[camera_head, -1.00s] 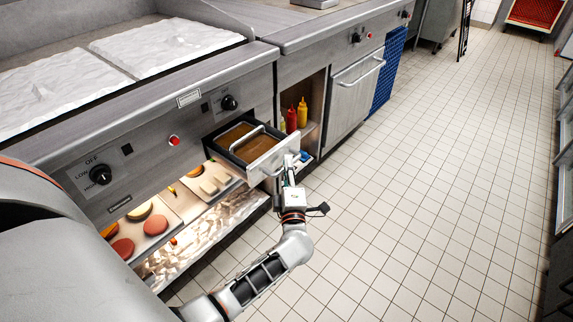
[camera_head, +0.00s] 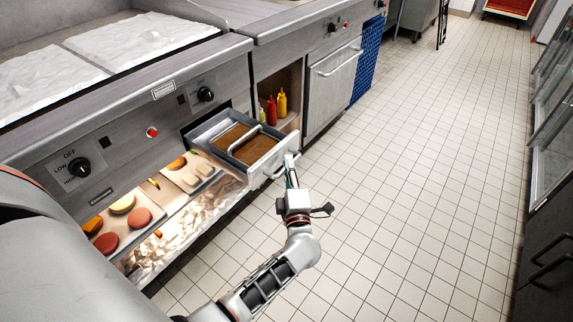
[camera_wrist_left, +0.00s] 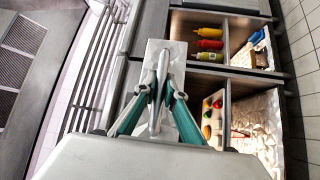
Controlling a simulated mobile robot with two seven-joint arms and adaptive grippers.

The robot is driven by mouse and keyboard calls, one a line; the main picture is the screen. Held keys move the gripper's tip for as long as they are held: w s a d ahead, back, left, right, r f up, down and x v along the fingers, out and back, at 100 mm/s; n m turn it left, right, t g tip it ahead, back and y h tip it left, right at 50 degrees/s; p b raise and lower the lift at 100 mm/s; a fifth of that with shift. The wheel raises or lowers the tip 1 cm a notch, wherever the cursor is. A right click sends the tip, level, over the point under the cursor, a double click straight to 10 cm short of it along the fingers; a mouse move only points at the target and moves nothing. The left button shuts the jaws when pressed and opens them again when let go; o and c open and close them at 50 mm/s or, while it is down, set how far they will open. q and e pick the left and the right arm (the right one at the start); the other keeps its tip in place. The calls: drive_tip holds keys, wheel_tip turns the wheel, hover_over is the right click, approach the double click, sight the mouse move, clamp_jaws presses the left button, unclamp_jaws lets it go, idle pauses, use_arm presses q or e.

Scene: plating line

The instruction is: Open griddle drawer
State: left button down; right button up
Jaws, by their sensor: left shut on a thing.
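The griddle drawer (camera_head: 205,131) is a small steel drawer under the griddle front, pulled well out, with brown contents and a metal bar across its inside. My left gripper (camera_head: 289,165) is at the drawer's front, shut on its handle (camera_head: 272,171). In the left wrist view the gripper (camera_wrist_left: 158,92) has its fingers closed around the handle bar, in front of the pale drawer front (camera_wrist_left: 178,52). My right gripper is not in view.
The griddle knob (camera_head: 79,168) and a red button (camera_head: 152,132) are on the front panel. A lit shelf below holds trays with patties and buns (camera_head: 123,203). Ketchup and mustard bottles (camera_head: 282,102) stand in an open cabinet at right. The tiled floor (camera_head: 420,170) is clear.

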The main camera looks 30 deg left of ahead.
use_arm(q)
drive_tip(key=shift+f, duration=0.1)
drive_tip(key=c, duration=2.1)
unclamp_jaws()
drive_tip(key=shift+v, duration=3.8)
